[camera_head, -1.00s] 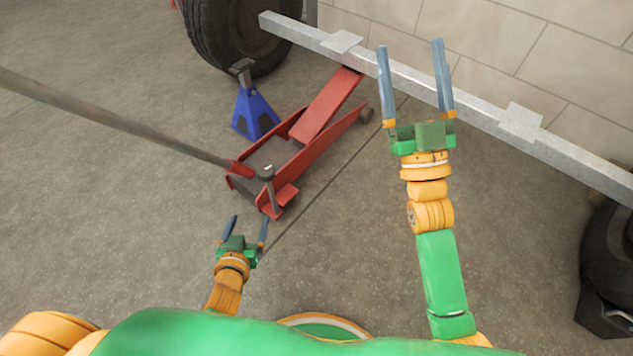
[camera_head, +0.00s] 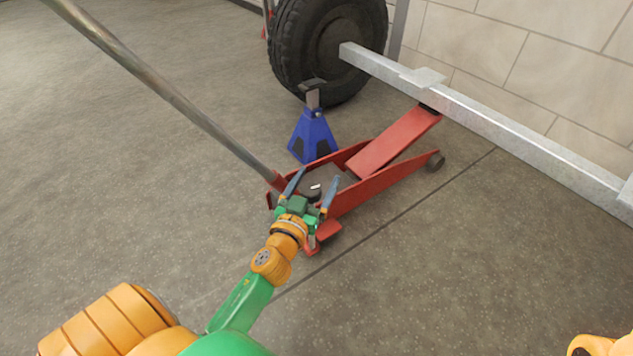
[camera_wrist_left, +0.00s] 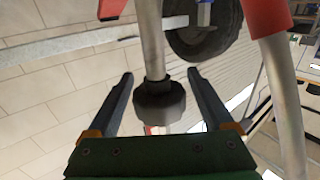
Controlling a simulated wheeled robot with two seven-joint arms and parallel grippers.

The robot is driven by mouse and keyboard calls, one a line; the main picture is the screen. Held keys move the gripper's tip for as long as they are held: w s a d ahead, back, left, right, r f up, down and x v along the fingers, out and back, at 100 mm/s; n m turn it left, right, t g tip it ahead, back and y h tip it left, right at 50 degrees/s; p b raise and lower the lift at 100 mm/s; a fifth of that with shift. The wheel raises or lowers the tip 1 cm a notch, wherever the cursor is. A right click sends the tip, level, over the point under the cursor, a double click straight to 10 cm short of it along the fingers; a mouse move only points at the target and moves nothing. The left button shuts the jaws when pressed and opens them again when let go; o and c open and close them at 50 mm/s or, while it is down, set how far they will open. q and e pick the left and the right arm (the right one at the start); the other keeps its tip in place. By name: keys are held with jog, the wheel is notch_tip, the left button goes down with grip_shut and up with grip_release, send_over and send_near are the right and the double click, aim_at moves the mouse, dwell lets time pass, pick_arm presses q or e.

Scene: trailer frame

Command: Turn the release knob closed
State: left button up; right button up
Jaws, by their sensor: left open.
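The release knob (camera_head: 314,194) is dark with a white mark on top, at the rear of the red floor jack (camera_head: 385,187). My left gripper (camera_head: 317,176) is open over the back of the jack, with its fingers on either side of the knob. In the left wrist view the dark, ribbed knob (camera_wrist_left: 158,98) sits on a grey shaft between the two open fingers of my left gripper (camera_wrist_left: 160,74). Gaps show on both sides, so the fingers look apart from it. My right gripper is out of view.
The long jack handle (camera_head: 170,95) slants up to the left, close to my left gripper. A blue jack stand (camera_head: 313,137) stands behind the jack, near a tyre (camera_head: 325,45). The grey trailer beam (camera_head: 500,122) runs along the wall. The floor at the front is clear.

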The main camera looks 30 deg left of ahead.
pick_arm(q)
grip_shut()
